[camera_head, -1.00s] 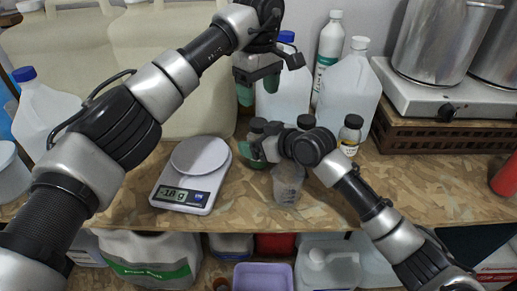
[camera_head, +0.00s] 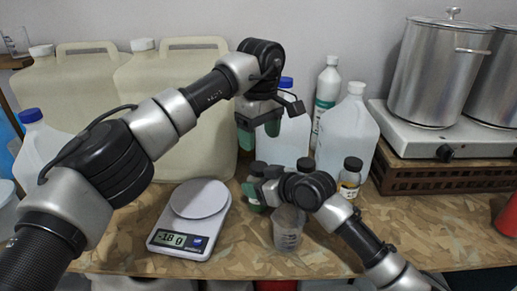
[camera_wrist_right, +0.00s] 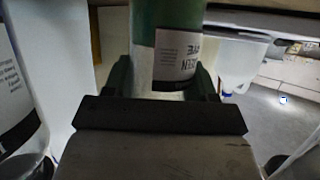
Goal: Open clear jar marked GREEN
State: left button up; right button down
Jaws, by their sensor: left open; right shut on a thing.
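The clear jar marked GREEN shows in the right wrist view (camera_wrist_right: 178,55), with green contents and a white label reading upside down. In the head view its dark lid (camera_head: 258,168) shows, while much of its body is hidden by my right gripper (camera_head: 257,192). That gripper is shut around the jar's body, its green fingers on either side in the right wrist view (camera_wrist_right: 165,82). My left gripper (camera_head: 258,133) is open and empty, pointing down above the lid, with a gap between them.
A kitchen scale (camera_head: 193,215) stands left of the jar and a clear beaker (camera_head: 288,228) in front. Two other dark-lidded jars, one with a white label (camera_head: 350,178), stand to the right. Large jugs (camera_head: 185,100) and bottles crowd behind.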

aim_at(258, 166)
pick_arm(q)
jog(key=shift+a, duration=0.15)
jog(key=shift+f, duration=0.25)
notch_tip(258, 166, down, 8)
jog(key=shift+r, duration=0.2)
jog(key=c, duration=0.9)
jog(key=n, duration=0.3)
jog(key=shift+n, duration=0.3)
jog(key=shift+c, duration=0.3)
